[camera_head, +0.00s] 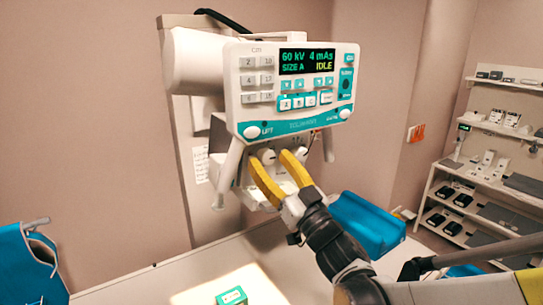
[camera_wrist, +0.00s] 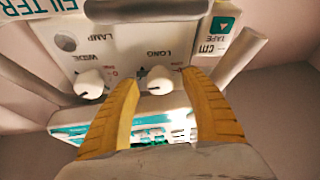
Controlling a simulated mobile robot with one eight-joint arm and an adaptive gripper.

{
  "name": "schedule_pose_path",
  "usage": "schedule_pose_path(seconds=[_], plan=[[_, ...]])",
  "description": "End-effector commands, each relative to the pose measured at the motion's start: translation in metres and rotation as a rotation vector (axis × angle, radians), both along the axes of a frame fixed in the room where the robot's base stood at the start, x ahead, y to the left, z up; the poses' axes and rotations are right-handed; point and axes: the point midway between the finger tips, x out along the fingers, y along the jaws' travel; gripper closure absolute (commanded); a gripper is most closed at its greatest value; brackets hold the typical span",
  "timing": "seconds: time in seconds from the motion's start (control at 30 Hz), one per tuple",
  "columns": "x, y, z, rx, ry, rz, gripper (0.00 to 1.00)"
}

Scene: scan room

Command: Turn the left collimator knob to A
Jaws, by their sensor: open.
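The collimator (camera_head: 258,190) hangs under the tube head, with two white knobs on its front. The left knob (camera_head: 268,155) appears between my gripper's yellow fingers, and the right knob (camera_head: 299,152) is beyond them. In the wrist view the lettering is upside down; the knob by the word LONG (camera_wrist: 158,79) is between the fingertips, and the knob by WIDE (camera_wrist: 88,83) is outside them at left. My gripper (camera_head: 268,152) is open, also in the wrist view (camera_wrist: 160,76). Whether the fingers touch the knob, I cannot tell. Its setting letters are too small to read.
The control panel (camera_head: 291,90) above shows 60 kV, 4 mAs, SIZE A, IDLE. Pale handles (camera_head: 228,170) hang at the collimator's sides. Shelves (camera_head: 490,165) stand at right.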

Motion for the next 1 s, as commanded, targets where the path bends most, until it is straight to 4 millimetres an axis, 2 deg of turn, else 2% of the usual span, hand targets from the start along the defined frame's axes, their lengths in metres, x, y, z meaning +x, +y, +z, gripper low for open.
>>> schedule_pose_path(seconds=[0.17, 0.43, 0.6, 1.0], plan=[[0.0088, 0.0067, 0.0050, 0.001, 0.001, 0.001, 0.45], [0.0095, 0.0069, 0.0052, 0.001, 0.001, -0.001, 0.47], [0.0095, 0.0068, 0.0052, 0.001, 0.001, -0.001, 0.99], [0.0097, 0.0066, 0.0049, -0.023, -0.017, -0.001, 1.00]])
